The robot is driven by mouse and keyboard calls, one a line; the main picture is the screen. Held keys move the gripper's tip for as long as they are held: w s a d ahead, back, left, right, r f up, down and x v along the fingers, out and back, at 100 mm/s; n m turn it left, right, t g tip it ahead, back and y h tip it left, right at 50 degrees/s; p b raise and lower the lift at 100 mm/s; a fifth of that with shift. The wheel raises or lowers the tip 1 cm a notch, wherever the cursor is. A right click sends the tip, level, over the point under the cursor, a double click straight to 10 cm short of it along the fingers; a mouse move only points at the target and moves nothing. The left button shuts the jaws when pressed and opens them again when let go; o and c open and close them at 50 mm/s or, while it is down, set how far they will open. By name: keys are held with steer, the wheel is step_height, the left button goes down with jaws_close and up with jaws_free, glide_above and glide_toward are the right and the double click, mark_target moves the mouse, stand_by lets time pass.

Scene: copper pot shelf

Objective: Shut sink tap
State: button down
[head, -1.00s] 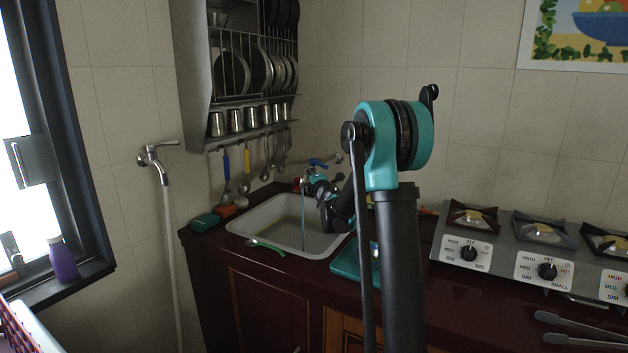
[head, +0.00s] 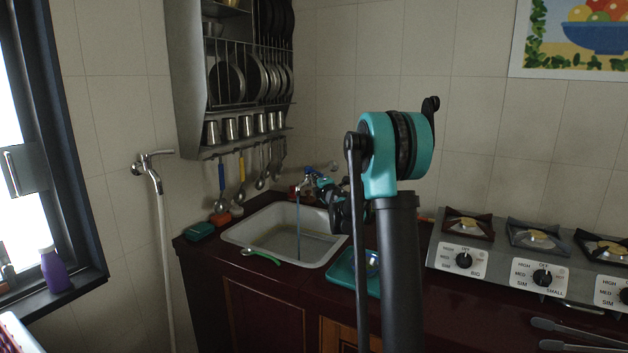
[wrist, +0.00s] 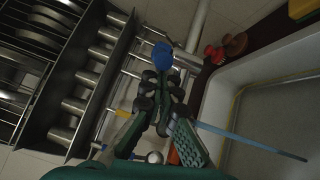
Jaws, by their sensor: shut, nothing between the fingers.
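The sink tap (head: 304,171) is on the wall above the back of the white sink (head: 237,234). A thin stream of water (head: 298,218) runs from it; the stream also shows in the wrist view (wrist: 250,142). The tap's blue handle (wrist: 162,56) is just beyond my fingertips in the wrist view. My gripper (wrist: 160,88) has its teal fingers shut and empty, close to the handle. I cannot tell whether they touch. In the head view my gripper (head: 314,181) is beside the tap and partly hides it, and my arm hides more of the area.
A dish rack (head: 248,98) with plates and cups hangs above the sink's left, with hanging utensils below. A second wall tap (head: 150,160) with a hose is at left. A teal tray (head: 342,274) lies right of the sink, and a stove (head: 510,258) stands further right.

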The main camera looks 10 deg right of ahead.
steer(key=shift+d+n+y, duration=0.3)
steer(key=shift+d+y, duration=0.05)
steer(key=shift+y, duration=0.05)
steer(key=shift+w+d+n+g+y, duration=0.3)
steer(key=shift+d+n+g+y, duration=0.35)
steer(key=shift+y, duration=0.65)
steer(key=shift+w+d, duration=0.35)
steer(key=shift+d, duration=0.35)
steer(key=shift+w+d, duration=0.35)
steer(key=shift+d, duration=0.35)
steer(key=shift+w+d, duration=0.1)
steer(key=shift+d, duration=0.05)
